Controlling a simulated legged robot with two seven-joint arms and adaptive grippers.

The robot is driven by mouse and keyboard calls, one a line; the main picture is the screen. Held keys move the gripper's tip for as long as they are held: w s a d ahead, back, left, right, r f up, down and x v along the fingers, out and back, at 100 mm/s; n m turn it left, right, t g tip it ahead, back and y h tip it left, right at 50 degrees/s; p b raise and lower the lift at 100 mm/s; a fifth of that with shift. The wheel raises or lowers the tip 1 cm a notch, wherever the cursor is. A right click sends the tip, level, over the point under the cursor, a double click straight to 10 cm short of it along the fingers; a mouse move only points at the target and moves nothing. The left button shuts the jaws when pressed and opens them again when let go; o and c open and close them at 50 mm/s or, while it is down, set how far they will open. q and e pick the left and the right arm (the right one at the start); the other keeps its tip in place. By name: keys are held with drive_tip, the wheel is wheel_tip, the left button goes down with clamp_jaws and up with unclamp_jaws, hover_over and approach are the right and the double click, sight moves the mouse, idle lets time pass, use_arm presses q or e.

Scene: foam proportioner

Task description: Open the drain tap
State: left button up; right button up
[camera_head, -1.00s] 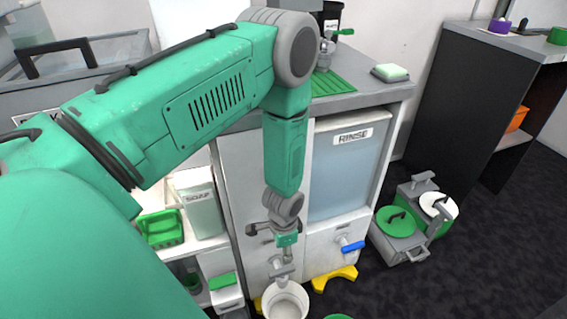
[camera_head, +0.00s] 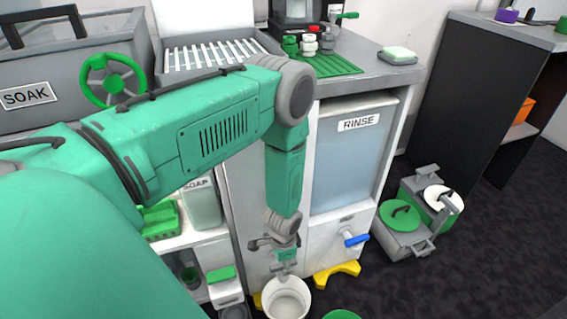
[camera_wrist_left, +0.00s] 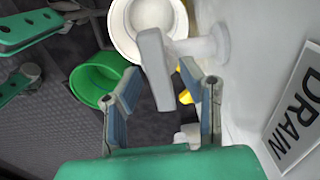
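The drain tap (camera_wrist_left: 155,65) has a pale grey lever and a stem to the wall on its right in the left wrist view. A DRAIN label (camera_wrist_left: 296,115) is on the panel beside it. My left gripper (camera_wrist_left: 160,78) is open, with one finger on each side of the lever. No firm contact shows. In the head view my left gripper (camera_head: 285,255) points down at the lower front of the cabinet and largely hides the tap. A white bucket (camera_head: 286,300) stands below; it also shows in the wrist view (camera_wrist_left: 120,28). My right gripper is not in view.
A blue-handled tap (camera_head: 354,240) sits under the RINSE tank (camera_head: 350,170), right of my gripper. Yellow feet (camera_head: 337,275) stick out below. A green bucket (camera_wrist_left: 92,82) stands near the white one. Grey-and-green containers (camera_head: 405,225) stand on the floor at right.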

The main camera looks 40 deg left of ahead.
use_arm(q)
drive_tip(key=shift+a, duration=0.1)
clamp_jaws()
drive_tip(key=shift+n, duration=0.4)
drive_tip(key=n+p, duration=0.1)
drive_tip(key=n, duration=0.2)
drive_tip(key=shift+r, duration=0.1)
drive_tip(key=n+p, duration=0.1)
drive_tip(key=n, duration=0.2)
drive_tip(key=shift+w+n, duration=0.1)
drive_tip(key=shift+n, duration=0.2)
drive_tip(key=n, duration=0.5)
drive_tip(key=shift+n+p, duration=0.3)
drive_tip(key=n, duration=0.4)
drive_tip(key=shift+n, duration=0.4)
drive_tip(key=shift+w, duration=0.1)
